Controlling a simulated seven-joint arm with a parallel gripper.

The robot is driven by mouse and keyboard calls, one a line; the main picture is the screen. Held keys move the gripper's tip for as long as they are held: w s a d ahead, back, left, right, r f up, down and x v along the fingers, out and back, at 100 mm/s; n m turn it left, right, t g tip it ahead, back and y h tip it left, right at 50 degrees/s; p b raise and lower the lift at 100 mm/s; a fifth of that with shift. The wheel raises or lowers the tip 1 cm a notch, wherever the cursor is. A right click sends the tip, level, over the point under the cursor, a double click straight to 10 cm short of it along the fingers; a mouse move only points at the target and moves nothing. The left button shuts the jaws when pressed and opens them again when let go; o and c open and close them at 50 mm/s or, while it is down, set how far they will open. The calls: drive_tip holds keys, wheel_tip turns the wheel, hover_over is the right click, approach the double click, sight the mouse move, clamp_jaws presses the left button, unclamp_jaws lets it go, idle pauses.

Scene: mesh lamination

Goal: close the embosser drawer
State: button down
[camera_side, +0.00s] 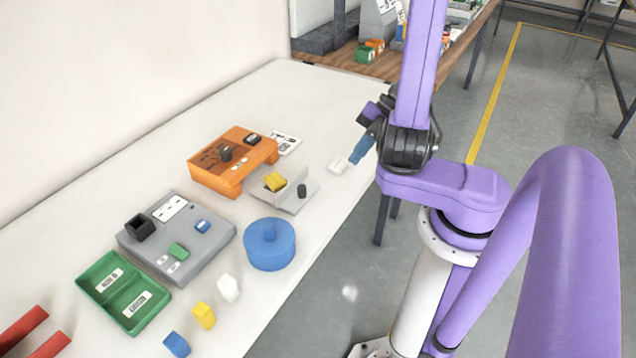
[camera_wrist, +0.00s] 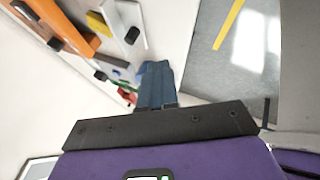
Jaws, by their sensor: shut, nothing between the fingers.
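The orange embosser (camera_side: 215,176) stands on the white table, and its orange body also shows in the wrist view (camera_wrist: 60,28). Its grey drawer (camera_side: 309,184) is pulled out toward the table's front edge, with a yellow block (camera_side: 275,181) in it. A dark knob (camera_side: 302,190) sits on the drawer's front panel; the wrist view shows the panel and knob (camera_wrist: 132,35) at upper left. My gripper (camera_side: 353,161) has blue fingers, shut and empty, right of the drawer and apart from it. The fingers also show in the wrist view (camera_wrist: 155,67).
A blue round container (camera_side: 269,245), grey device (camera_side: 190,253) and green tray (camera_side: 107,309) stand nearer the camera. A printed card (camera_side: 286,144) lies behind the drawer. The table's front edge is close.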

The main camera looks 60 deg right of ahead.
sight(273, 177)
drive_tip(key=shift+m, duration=0.5)
drive_tip(key=x, duration=0.9)
drive_tip(key=shift+a+f, duration=0.1)
drive_tip(key=shift+f, duration=0.3)
drive_tip(key=w, duration=0.2)
drive_tip(key=shift+w+a+f, duration=0.15)
drive_tip(key=shift+w+a, duration=0.4)
drive_tip(key=shift+w, duration=0.45)
drive_tip(key=shift+w, duration=5.55)
